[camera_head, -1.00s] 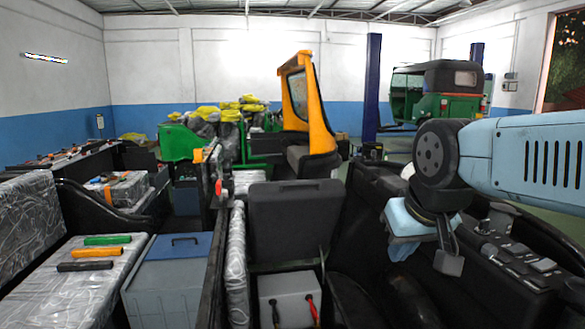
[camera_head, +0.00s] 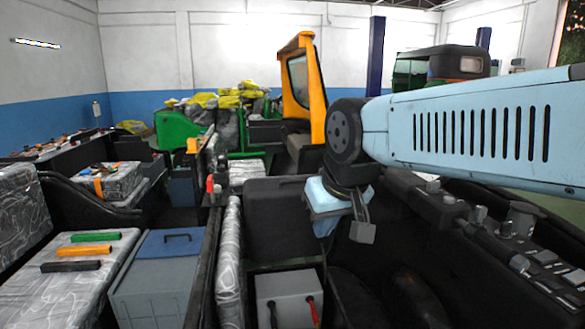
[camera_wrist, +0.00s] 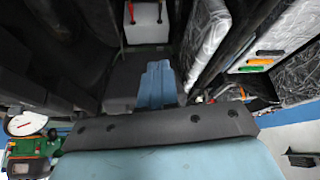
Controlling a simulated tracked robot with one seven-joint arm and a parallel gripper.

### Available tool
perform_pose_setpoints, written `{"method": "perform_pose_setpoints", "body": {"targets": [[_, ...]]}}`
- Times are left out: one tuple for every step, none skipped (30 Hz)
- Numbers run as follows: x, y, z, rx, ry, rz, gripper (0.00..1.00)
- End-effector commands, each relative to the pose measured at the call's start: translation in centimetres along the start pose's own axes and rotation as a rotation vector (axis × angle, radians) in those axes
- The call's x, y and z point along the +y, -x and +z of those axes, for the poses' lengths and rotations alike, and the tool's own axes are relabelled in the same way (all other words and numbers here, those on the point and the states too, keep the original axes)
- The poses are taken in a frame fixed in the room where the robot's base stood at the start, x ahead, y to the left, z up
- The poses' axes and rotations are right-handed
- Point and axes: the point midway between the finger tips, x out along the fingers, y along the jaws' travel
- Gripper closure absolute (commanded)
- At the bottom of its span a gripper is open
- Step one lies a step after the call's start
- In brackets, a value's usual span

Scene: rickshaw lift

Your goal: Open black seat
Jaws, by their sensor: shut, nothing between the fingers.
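The black seat (camera_head: 280,222) stands raised as an upright dark panel behind an open compartment in the head view. In that compartment sits a light grey box (camera_head: 289,296) with a red and a black terminal. In the wrist view this box (camera_wrist: 148,22) shows at the top. My gripper (camera_head: 362,233) is shut and empty, and hangs just right of the raised seat. The arm covers part of the seat's right side, and I cannot tell whether the gripper touches it.
A grey bin with a blue lid (camera_head: 168,243) stands left of the compartment. Green, orange and black bars lie on a plastic-wrapped seat (camera_head: 70,285) at the far left. A dark panel with knobs (camera_head: 500,235) lies right, under my arm. An orange frame (camera_head: 305,85) stands behind.

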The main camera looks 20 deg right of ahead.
Motion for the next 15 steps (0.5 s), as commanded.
{"method": "perform_pose_setpoints", "body": {"targets": [[0.0,0.0,-0.1,-0.001,0.0,0.0,1.0],[0.0,0.1,-0.2,-0.002,0.0,0.001,1.0],[0.0,0.2,-0.5,-0.004,-0.001,0.002,1.0],[0.0,0.3,-0.8,-0.007,-0.001,0.003,1.0],[0.1,0.3,-1.1,-0.012,-0.002,0.005,1.0],[0.1,0.5,-1.8,-0.02,-0.004,0.008,1.0],[-0.3,0.7,-2.4,-0.026,-0.005,0.011,1.0],[-1.0,0.8,-3.0,-0.034,-0.004,0.013,1.0],[-1.1,1.1,-4.1,-0.047,-0.007,0.017,1.0],[-1.1,1.2,-4.9,-0.056,-0.008,0.021,1.0],[-1.0,1.4,-5.8,-0.066,-0.01,0.025,1.0],[-0.9,1.6,-7.1,-0.08,-0.013,0.03,1.0],[-0.8,1.8,-8.0,-0.091,-0.015,0.033,1.0],[-0.7,1.8,-8.9,-0.103,-0.017,0.036,1.0],[-0.6,2.0,-10.1,-0.117,-0.02,0.04,1.0]]}}
